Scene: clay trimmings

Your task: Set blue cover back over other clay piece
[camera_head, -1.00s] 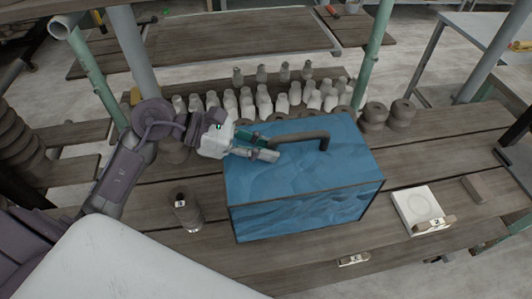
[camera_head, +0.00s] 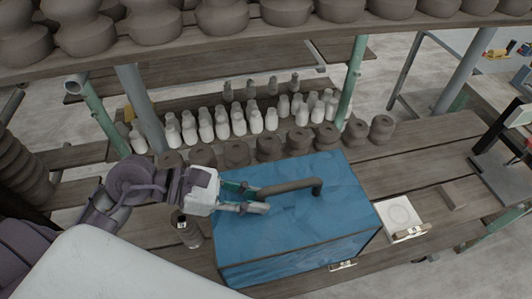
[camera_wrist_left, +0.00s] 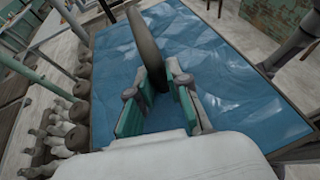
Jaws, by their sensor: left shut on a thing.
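The blue cover (camera_head: 330,222) is a large box with a dark curved handle (camera_head: 300,186) on top. It is over the wooden table in the middle of the head view; its near lower edge partly hides a small pale piece (camera_head: 343,265). My left gripper (camera_head: 262,199) is shut on the left part of the handle. In the left wrist view the handle (camera_wrist_left: 147,45) stands between the fingers (camera_wrist_left: 157,75), above the blue top (camera_wrist_left: 220,70). I cannot tell whether the cover touches the table. No clay piece shows under it. My right gripper is out of view.
A dark bottle (camera_head: 187,232) stands close left of the cover. A white slab (camera_head: 398,212) and a small block (camera_head: 452,197) lie to the right. Several brown pots (camera_head: 270,147) and white bottles (camera_head: 238,122) stand behind. A pot-laden shelf (camera_head: 200,45) crosses above.

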